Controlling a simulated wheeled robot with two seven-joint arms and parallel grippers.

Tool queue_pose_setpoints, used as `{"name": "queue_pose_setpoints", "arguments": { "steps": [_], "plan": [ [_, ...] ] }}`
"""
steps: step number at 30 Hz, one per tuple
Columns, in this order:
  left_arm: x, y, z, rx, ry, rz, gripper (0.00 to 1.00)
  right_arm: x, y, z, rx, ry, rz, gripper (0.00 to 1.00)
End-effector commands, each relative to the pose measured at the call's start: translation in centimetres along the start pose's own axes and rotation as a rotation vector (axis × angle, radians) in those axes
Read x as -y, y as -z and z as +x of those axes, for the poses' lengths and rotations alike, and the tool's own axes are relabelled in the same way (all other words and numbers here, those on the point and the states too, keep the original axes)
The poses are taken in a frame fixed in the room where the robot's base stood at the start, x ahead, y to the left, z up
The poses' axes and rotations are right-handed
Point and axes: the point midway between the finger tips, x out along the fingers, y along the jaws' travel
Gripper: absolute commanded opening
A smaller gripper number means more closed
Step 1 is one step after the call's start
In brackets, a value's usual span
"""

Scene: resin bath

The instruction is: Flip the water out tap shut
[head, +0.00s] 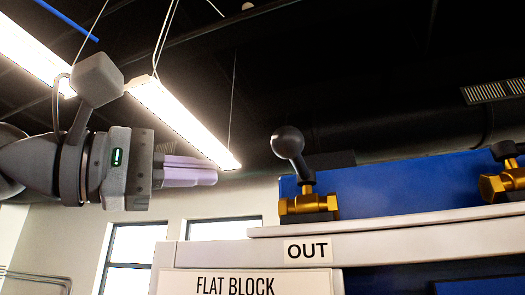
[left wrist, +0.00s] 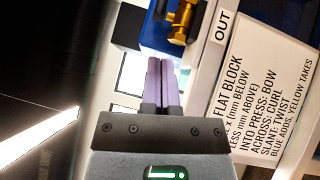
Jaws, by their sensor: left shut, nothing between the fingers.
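The water out tap (head: 306,203) has a brass body and a black lever with a round knob (head: 288,142). It stands on a white ledge above the "OUT" label (head: 307,250), its lever pointing up and leaning left. My left gripper (head: 216,176) is shut and empty, to the left of the tap and apart from it, a little below knob height. In the left wrist view, the shut lilac fingers (left wrist: 163,62) point toward the tap's brass body (left wrist: 181,22) at the top; its knob is out of that frame. My right gripper is not in view.
A second brass tap (head: 505,183) with a black knob stands at the right edge. A blue panel (head: 400,187) rises behind the taps. The "FLAT BLOCK" sign (head: 240,283) is on the white front below. The space between my left gripper and the tap is clear.

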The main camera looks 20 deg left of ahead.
Motion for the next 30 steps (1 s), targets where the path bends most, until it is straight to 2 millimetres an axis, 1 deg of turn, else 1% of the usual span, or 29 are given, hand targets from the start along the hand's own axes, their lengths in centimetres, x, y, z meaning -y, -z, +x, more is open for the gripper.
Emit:
{"name": "queue_pose_setpoints", "arguments": {
  "steps": [1, 5, 10, 15, 26, 30],
  "plan": [
    [-0.2, -0.1, 1.2, 0.001, 0.004, 0.001, 0.00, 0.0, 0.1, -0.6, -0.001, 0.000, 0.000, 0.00],
    [-0.2, -0.1, 3.9, 0.002, 0.003, 0.002, 0.00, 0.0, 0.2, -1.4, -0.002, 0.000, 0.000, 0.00],
    [-0.2, -2.0, 5.7, 0.001, 0.000, 0.003, 0.00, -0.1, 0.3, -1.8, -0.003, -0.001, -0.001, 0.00],
    [-0.1, -2.8, 6.5, 0.001, -0.001, 0.000, 0.00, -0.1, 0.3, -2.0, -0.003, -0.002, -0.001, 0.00],
    [0.0, -2.9, 6.5, 0.000, -0.001, -0.001, 0.00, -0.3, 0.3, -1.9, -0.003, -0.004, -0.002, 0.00],
    [0.1, -3.0, 6.9, 0.000, -0.001, -0.001, 0.00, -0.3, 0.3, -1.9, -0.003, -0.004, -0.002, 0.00]
  ]
}}
